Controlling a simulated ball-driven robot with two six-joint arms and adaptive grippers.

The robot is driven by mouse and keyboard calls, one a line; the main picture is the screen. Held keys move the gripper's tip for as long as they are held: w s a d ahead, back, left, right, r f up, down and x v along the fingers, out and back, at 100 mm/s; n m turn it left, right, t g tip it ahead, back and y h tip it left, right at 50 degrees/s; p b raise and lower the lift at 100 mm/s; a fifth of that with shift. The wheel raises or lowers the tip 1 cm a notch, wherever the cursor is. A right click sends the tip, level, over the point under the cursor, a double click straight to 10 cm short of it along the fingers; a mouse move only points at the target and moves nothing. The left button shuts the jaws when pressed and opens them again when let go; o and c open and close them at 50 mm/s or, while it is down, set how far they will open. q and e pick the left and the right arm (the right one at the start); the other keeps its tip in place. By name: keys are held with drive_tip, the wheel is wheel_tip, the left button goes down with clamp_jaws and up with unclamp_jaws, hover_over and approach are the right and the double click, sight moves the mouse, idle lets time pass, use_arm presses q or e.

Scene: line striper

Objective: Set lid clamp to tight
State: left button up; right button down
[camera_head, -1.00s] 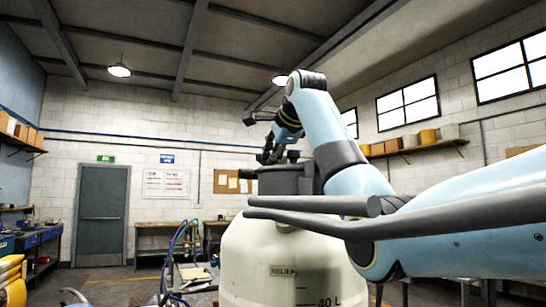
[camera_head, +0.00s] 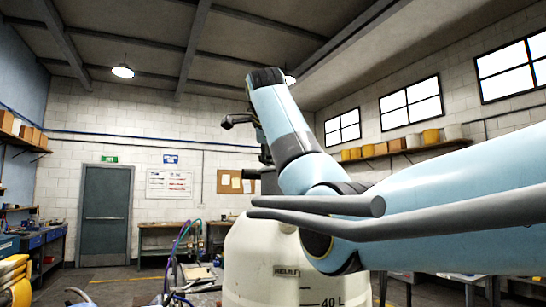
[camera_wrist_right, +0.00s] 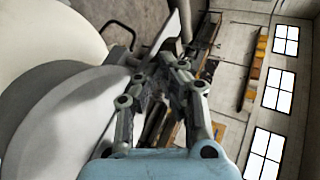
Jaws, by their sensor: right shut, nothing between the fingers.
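The white paint tank (camera_head: 262,258) stands at the centre with a small label and a "40 L" mark. Its dark top (camera_head: 269,183) is mostly hidden behind my right arm. I cannot pick out the lid clamp for certain in either view. My right gripper (camera_head: 266,152) is above the tank top, largely hidden by its own wrist. In the right wrist view my right gripper (camera_wrist_right: 165,72) is shut and empty, beside the round grey lid (camera_wrist_right: 50,125), with the pale tank wall (camera_wrist_right: 50,30) beyond. I cannot tell whether it touches the lid. My left gripper is not in view.
Two long grey bars (camera_head: 320,205) cross in front of the tank and my right arm. Hoses (camera_head: 180,250) rise left of the tank. A workbench (camera_head: 165,238) and a door (camera_head: 105,215) are far back.

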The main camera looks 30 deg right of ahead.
drive_tip(key=shift+w+a+m+g+h, duration=0.2)
drive_tip(key=shift+w+m+g+h, duration=0.4)
drive_tip(key=shift+m+h, duration=0.3)
drive_tip(key=shift+w+a+m+g+h, duration=0.2)
drive_tip(key=shift+w+m+g+h, duration=0.4)
drive_tip(key=shift+m, duration=0.5)
